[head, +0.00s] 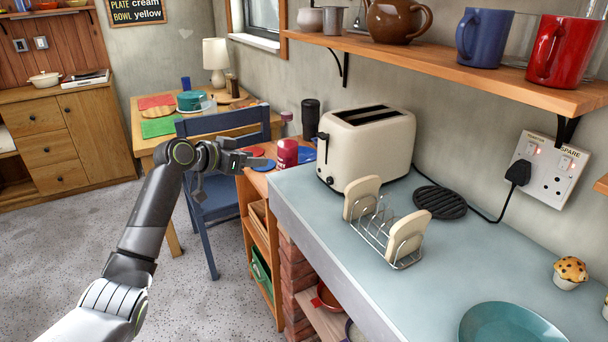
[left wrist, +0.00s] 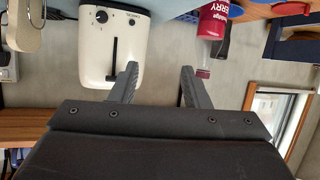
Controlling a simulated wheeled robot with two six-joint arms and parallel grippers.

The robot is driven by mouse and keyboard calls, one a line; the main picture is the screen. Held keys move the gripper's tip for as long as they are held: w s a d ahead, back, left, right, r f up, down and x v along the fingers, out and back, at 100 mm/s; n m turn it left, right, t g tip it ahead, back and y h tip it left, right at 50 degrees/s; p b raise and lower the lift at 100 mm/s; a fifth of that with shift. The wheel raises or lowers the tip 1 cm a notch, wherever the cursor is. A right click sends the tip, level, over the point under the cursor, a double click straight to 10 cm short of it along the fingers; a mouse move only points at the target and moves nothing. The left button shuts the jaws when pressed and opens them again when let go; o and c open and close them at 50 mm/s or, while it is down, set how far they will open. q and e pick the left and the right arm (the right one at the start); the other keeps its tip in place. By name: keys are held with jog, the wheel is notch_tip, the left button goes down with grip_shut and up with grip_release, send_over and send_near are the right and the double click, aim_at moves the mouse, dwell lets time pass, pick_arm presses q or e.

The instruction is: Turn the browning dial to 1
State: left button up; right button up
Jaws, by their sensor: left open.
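The cream toaster (head: 372,150) stands on the pale blue counter, its narrow control end facing my left arm. My right gripper is out of view.
A wire rack (head: 375,238) with toast stands in front of the toaster. A wooden shelf (head: 450,68) with mugs overhangs the counter.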

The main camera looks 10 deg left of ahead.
pick_arm(q)
jog(key=w+a+r+m+t+y+p, duration=0.25)
jog(key=w+a+r+t+y, duration=0.25)
jog(key=a+r+t+y, duration=0.5)
notch_tip(320, 180, up, 6)
jog(key=s+m+t+h+p, duration=0.2)
jog(key=m+t+h, duration=0.15)
jog(key=m, duration=0.35)
jog(key=s+d+m+g+h+p, duration=0.25)
jog(key=d+m+h, duration=0.35)
jog(key=m+h, duration=0.45)
jog(key=m+g+p, duration=0.4)
jog(key=m+g, duration=1)
jog(key=m, duration=0.3)
send_near(328, 181)
jog(key=shift+y, duration=0.4)
jog(key=b+x, duration=0.2)
jog(key=x, duration=0.3)
jog(key=shift+d+r, duration=0.1)
jog(key=shift+d, duration=0.15)
jog(key=shift+b+x, duration=0.85)
jog(key=shift+x, duration=0.3)
